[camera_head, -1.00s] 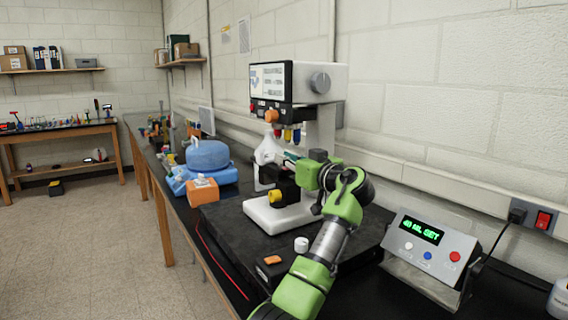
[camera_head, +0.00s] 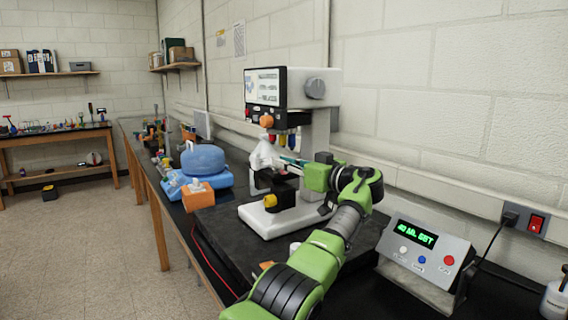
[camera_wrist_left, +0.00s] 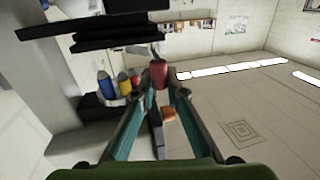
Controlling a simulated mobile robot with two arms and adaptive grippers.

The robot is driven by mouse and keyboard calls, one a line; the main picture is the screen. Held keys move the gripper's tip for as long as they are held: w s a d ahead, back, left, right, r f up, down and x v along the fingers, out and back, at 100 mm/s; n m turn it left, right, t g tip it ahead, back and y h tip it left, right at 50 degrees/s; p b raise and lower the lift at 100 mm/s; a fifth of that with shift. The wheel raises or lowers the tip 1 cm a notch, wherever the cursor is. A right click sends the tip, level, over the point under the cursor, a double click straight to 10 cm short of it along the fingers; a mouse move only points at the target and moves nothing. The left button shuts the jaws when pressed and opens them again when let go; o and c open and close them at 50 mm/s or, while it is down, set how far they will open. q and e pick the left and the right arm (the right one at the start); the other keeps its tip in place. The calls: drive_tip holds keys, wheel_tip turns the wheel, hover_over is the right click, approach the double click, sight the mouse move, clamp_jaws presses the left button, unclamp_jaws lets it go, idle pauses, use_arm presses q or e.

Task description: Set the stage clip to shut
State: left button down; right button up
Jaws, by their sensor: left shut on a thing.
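The white microscope (camera_head: 318,130) stands on a dark mat, with its black stage (camera_head: 284,194) and a yellow knob (camera_head: 270,201) low on the front. My left gripper (camera_head: 288,161) reaches in from the right, its teal fingers just above the stage. In the left wrist view, the fingers (camera_wrist_left: 161,88) close around a small red cylindrical piece (camera_wrist_left: 158,73), which appears to be the stage clip's handle. The rest of the clip is hard to make out. My right gripper is out of view.
Coloured objectives (camera_wrist_left: 116,85) hang close beside the fingers. A control box (camera_head: 425,255) with a green display stands at right.

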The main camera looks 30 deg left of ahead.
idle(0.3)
use_arm(q)
drive_tip(key=c, duration=2)
unclamp_jaws()
drive_tip(key=shift+f, duration=0.1)
drive_tip(key=d, duration=0.4)
drive_tip(key=s+d, duration=0.1)
drive_tip(key=d, duration=0.3)
drive_tip(key=s+d, duration=0.1)
drive_tip(key=d, duration=0.2)
drive_tip(key=shift+d, duration=0.4)
